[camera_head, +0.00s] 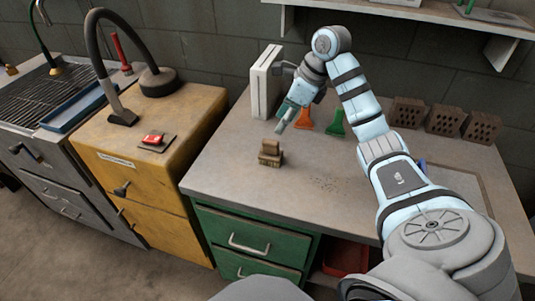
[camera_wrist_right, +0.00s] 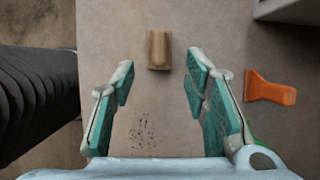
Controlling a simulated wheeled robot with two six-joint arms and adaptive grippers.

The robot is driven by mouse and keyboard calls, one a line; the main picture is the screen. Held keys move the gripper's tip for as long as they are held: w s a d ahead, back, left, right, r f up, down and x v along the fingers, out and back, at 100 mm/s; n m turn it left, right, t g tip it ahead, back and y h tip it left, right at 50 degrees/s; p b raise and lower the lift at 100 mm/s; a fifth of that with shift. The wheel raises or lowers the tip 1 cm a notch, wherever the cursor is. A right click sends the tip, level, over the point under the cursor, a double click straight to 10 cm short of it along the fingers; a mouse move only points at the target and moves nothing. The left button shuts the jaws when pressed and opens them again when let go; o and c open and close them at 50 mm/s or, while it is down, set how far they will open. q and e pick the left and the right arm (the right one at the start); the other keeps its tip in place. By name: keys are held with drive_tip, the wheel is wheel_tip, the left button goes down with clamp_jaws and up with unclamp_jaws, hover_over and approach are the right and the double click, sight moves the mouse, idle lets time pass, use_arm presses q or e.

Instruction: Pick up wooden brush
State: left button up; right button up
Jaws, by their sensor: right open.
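The wooden brush (camera_head: 270,153) is a small brown block with a stepped top, on the grey workbench near its left front part. In the right wrist view the brush (camera_wrist_right: 159,49) lies ahead of my right gripper (camera_wrist_right: 160,75), roughly between the lines of its two fingers. My right gripper (camera_head: 283,126) is open and empty, above the bench and apart from the brush. My left gripper is not in view.
An orange scraper (camera_head: 304,118) and a green scraper (camera_head: 336,123) are behind the brush. A white box (camera_head: 262,85) stands near the back. Several hollow bricks (camera_head: 443,120) line the back right. Dark crumbs (camera_wrist_right: 144,130) lie on the bench.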

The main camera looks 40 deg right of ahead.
sight(272, 141)
drive_tip(key=x, duration=1)
drive_tip(key=shift+s+f, duration=0.1)
drive_tip(key=shift+s, duration=0.05)
clamp_jaws()
